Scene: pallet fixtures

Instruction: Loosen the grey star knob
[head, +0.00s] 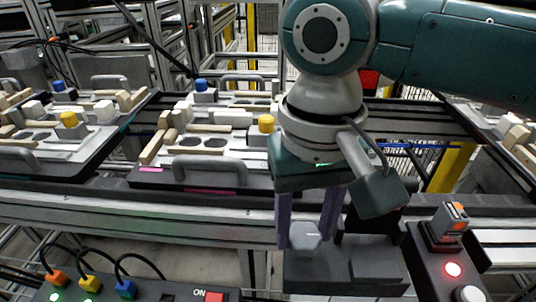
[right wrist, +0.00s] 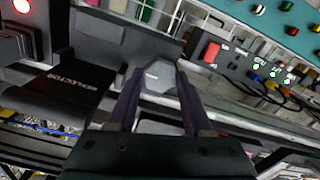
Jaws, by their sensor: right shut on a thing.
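The grey star knob (head: 305,236) is a light grey, many-sided piece on a dark fixture block (head: 345,268) at the lower middle right of the head view. My right gripper (head: 304,245) comes down from above, with its purple fingers on either side of the knob and shut on it. In the right wrist view the knob (right wrist: 155,77) shows between the two fingertips. The fingers hide part of its sides. My left gripper is in neither view.
A cabled panel (head: 130,291) lies at lower left. Pallets with handles (head: 209,170) and blocks sit on the conveyor behind.

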